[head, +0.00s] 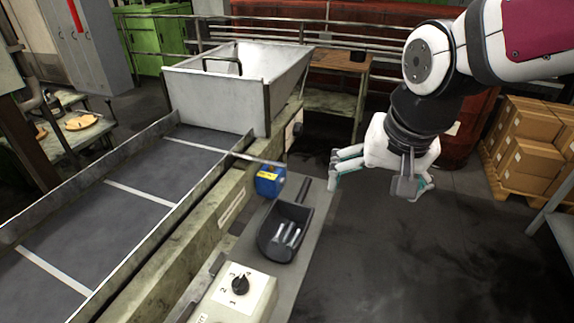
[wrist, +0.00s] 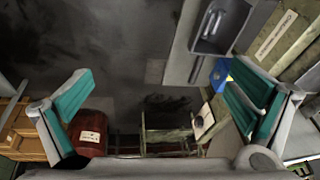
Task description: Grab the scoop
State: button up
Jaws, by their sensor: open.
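The scoop (head: 270,240) is dark grey, with light metal pieces in its bowl. In the head view it lies on a narrow grey shelf (head: 300,262) beside the conveyor, its short handle (head: 304,188) pointing away toward the back. In the wrist view the scoop (wrist: 236,22) is at the upper right, its handle (wrist: 196,68) pointing down. My gripper (head: 378,188) hangs to the right of the scoop, apart from it and over the floor. In the wrist view its teal-padded fingers (wrist: 160,98) are wide apart with nothing between them.
A blue box (head: 270,180) stands beside the scoop's handle. A control box with a dial (head: 235,290) is at the near end of the shelf. The conveyor (head: 110,215) and metal hopper (head: 225,92) lie left. Boxes (head: 530,140) stand right. The floor right of the shelf is clear.

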jog(key=w+a+f+m+p, duration=0.1)
jog(key=w+a+f+p, duration=0.1)
jog(key=w+a+f, duration=0.4)
jog(key=h+p, duration=0.2)
send_near(290, 227)
jog(key=f+b, duration=0.1)
jog(key=b, duration=0.2)
jog(key=f+b, duration=0.1)
jog(key=b, duration=0.2)
jog(key=shift+w+f+m+t, duration=0.25)
jog(key=shift+m+t, duration=0.15)
jog(key=shift+f+b, duration=0.15)
jog(key=shift+b, duration=0.15)
jog(key=shift+d+f, duration=0.1)
jog(key=b+x, duration=0.5)
jog(key=shift+s, duration=0.1)
jog(key=c, duration=1.2)
